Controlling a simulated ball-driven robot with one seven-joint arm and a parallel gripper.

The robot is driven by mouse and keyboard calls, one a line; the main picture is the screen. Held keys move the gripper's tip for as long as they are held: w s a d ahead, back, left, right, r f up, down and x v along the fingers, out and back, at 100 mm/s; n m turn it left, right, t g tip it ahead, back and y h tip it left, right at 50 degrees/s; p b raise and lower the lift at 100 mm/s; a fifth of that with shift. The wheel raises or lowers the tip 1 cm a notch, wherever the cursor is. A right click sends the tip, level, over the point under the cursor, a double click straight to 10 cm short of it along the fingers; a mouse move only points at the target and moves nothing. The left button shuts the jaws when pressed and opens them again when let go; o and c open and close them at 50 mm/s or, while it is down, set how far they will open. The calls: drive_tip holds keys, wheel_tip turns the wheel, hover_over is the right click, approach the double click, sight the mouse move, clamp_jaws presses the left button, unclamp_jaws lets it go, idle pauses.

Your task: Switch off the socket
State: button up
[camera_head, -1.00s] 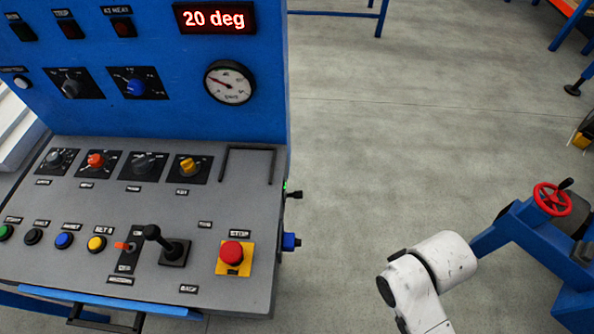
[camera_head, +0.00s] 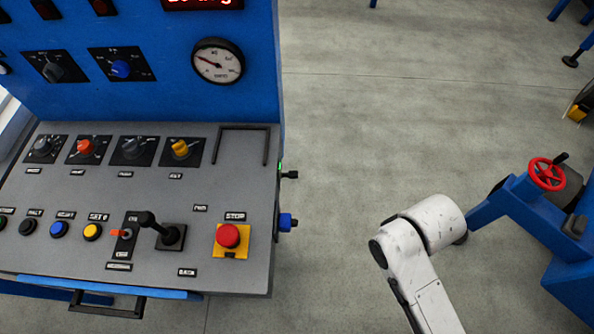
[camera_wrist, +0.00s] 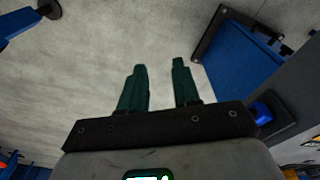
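The blue socket (camera_head: 287,221) sticks out of the right side of the grey console (camera_head: 235,279) in the head view. Above it, on the same side, a small black switch knob (camera_head: 289,174) stands out beside a green light (camera_head: 280,167). In the wrist view, a blue fitting that looks like the socket (camera_wrist: 262,111) shows on a dark plate to the right of my gripper. My gripper (camera_wrist: 158,65) is open, with two dark green fingers apart and nothing between them. It is not touching the console. The head view shows my white arm but not my fingers.
The console carries a red stop button (camera_head: 228,235), a black joystick (camera_head: 160,228) and several knobs. A blue machine with a red handwheel (camera_head: 547,174) stands at the right. Bare grey floor (camera_head: 370,130) lies between them.

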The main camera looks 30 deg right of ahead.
drive_tip(key=shift+m+h, duration=0.4)
drive_tip(key=shift+m, duration=0.2)
drive_tip(key=w, duration=0.2)
drive_tip(key=w+p, duration=0.1)
drive_tip(key=w, duration=0.2)
drive_tip(key=w+r+p, duration=0.1)
drive_tip(key=w, duration=0.2)
drive_tip(key=shift+d, duration=0.4)
clamp_jaws()
drive_tip(key=w+a+r+m+p, duration=0.1)
drive_tip(key=w+a+r, duration=0.3)
drive_tip(key=w, duration=0.3)
drive_tip(key=w+a+r+m+g+p, duration=0.1)
drive_tip(key=w+a+r+m+p, duration=0.1)
drive_tip(key=w+a+r, duration=0.2)
drive_tip(key=w+a+r+m+g+h+p, duration=0.1)
drive_tip(key=w+a+r, duration=0.3)
drive_tip(key=w, duration=0.6)
drive_tip(key=shift+w+a+r+p, duration=0.15)
drive_tip(key=shift+a+p, duration=0.3)
drive_tip(key=shift+p, duration=0.3)
